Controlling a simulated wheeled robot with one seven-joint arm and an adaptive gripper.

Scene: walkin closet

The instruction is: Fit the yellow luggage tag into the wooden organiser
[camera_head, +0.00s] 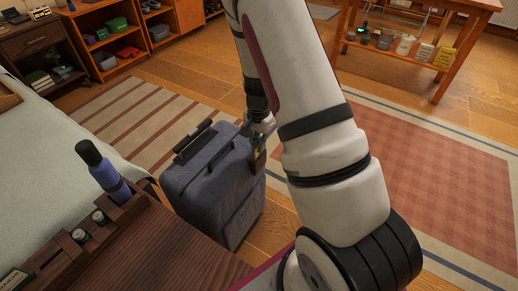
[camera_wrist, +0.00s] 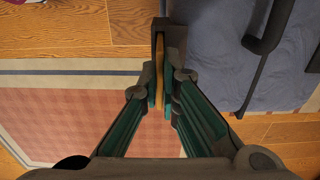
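The yellow luggage tag (camera_wrist: 160,72) shows edge-on in the wrist view as a thin yellow-tan strip between my fingertips, with a dark piece around its far end. My gripper (camera_wrist: 162,92) is closed on it. In the head view my gripper (camera_head: 260,127) is beside the upper right edge of the blue-grey suitcase (camera_head: 205,180), and the tag (camera_head: 258,160) hangs below it, brownish and small. I cannot tell whether the tag touches the suitcase.
A dark wooden top (camera_head: 180,255) lies at the front, with a pale bed-like surface (camera_head: 45,140) at the left. The suitcase handle (camera_wrist: 270,30) is close by on the right in the wrist view. A wooden table (camera_head: 420,20) stands at the back right. Rugs cover open floor.

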